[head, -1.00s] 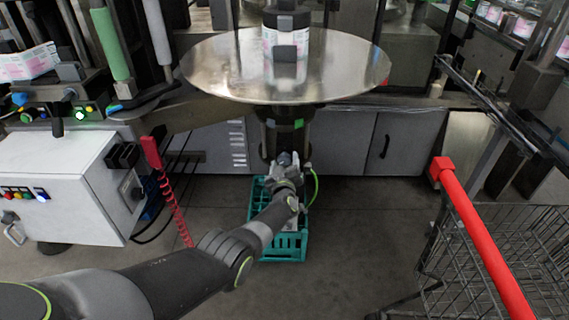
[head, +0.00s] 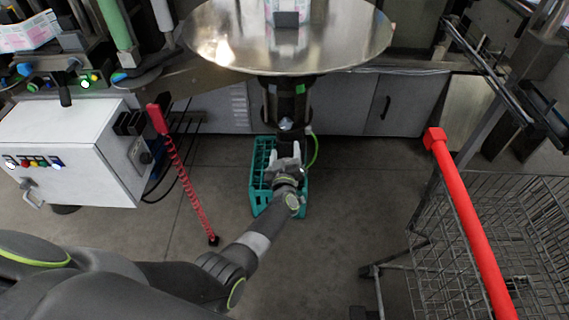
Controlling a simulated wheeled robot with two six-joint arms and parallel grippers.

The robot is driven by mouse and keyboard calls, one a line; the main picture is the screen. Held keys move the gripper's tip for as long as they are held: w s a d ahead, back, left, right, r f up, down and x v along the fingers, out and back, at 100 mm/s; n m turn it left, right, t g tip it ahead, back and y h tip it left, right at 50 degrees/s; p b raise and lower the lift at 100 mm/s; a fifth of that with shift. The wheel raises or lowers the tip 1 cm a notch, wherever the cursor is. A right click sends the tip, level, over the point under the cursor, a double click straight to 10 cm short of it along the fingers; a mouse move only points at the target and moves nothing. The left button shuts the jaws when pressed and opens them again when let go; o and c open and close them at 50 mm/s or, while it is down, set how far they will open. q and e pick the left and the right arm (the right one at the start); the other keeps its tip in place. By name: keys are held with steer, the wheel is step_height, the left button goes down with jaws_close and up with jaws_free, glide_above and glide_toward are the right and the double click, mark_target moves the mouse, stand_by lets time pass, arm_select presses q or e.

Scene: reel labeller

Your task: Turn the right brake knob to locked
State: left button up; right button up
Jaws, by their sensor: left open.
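A round steel turntable (head: 330,50) stands on a dark column (head: 292,104) in the middle of the head view. A small grey knob-like part (head: 286,124) shows low on the column front, with a green mark (head: 300,89) above it. I cannot tell for sure that it is the right brake knob, nor which way it is turned. My left gripper (head: 287,152) is open and empty, just in front of and below that part, with a visible gap. My right gripper is not in view.
A teal crate (head: 262,160) sits on the floor under the gripper. A white control box (head: 60,140) and a red coiled cord (head: 185,180) are at left. A wire cart with a red handle (head: 465,215) is at right. Open floor lies between crate and cart.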

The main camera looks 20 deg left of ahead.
arm_select(q)
steer(key=v, duration=0.6)
stand_by(0.4)
steer(key=s+a+f+m+g+h, duration=0.2)
steer(key=s+f+m+g, duration=0.1)
steer(key=s+f, duration=0.8)
steer(key=s+a+f+m+g+h, duration=0.2)
steer(key=s+f+m+g, duration=0.15)
steer(key=s+f, duration=0.7)
steer(key=s+a+f+g, duration=0.3)
steer(key=s+f, duration=0.1)
steer(key=s, duration=0.6)
steer(key=s+a+f+m+g, duration=0.1)
steer(key=s+a+f+g, duration=0.2)
steer(key=s, duration=0.8)
steer(key=s+a+f+m+g, duration=0.1)
steer(key=s+a+f+g, duration=0.2)
steer(key=s+f, duration=0.4)
steer(key=s, duration=0.3)
steer(key=shift+s+f+g, duration=0.2)
steer(key=shift+f+g, duration=0.05)
steer(key=shift+g, duration=0.1)
